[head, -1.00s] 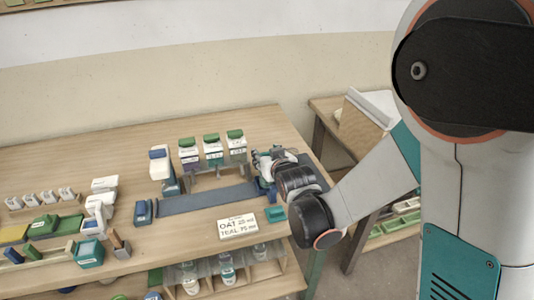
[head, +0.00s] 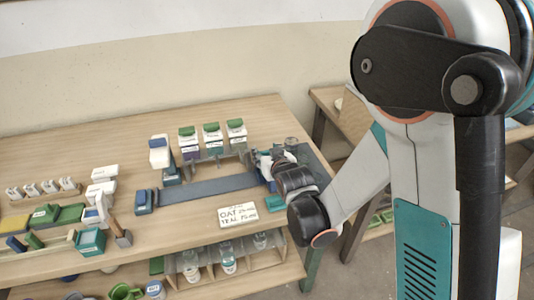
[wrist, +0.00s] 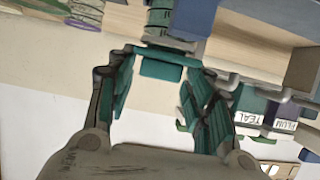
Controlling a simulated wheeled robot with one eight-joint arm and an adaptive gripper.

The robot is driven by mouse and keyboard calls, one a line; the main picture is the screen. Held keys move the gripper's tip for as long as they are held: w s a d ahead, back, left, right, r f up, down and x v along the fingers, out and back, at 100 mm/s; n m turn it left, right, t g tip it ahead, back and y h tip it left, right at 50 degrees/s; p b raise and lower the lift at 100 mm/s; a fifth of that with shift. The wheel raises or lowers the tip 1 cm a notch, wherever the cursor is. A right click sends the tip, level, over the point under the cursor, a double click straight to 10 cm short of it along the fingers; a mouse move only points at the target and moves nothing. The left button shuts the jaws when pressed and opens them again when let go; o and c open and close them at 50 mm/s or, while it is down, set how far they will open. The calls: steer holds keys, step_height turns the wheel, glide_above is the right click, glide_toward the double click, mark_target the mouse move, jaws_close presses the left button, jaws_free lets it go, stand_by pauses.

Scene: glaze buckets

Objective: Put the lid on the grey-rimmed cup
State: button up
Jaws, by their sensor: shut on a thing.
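My gripper (head: 262,160) is at the right end of the bench, low over the dark strip's end. In the wrist view, my teal-padded fingers (wrist: 162,75) stand apart, with a flat teal piece (wrist: 160,66) between their tips; I take it for the lid, held edge-on. I cannot tell which cup has the grey rim.
Three green-topped buckets (head: 212,138) stand in a row left of my gripper; labels reading TEAL (wrist: 262,115) and PLUM show in the wrist view. A white sign (head: 238,214) lies in front. Cups stand on the lower shelf (head: 228,264). Tools and boxes crowd the bench's left.

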steer(key=shift+f, duration=0.25)
stand_by(0.4)
steer(key=o, duration=0.8)
steer(key=shift+o, duration=0.2)
steer(key=shift+r, duration=0.1)
steer(key=shift+r+p, duration=2.35)
steer(key=shift+r, duration=1.05)
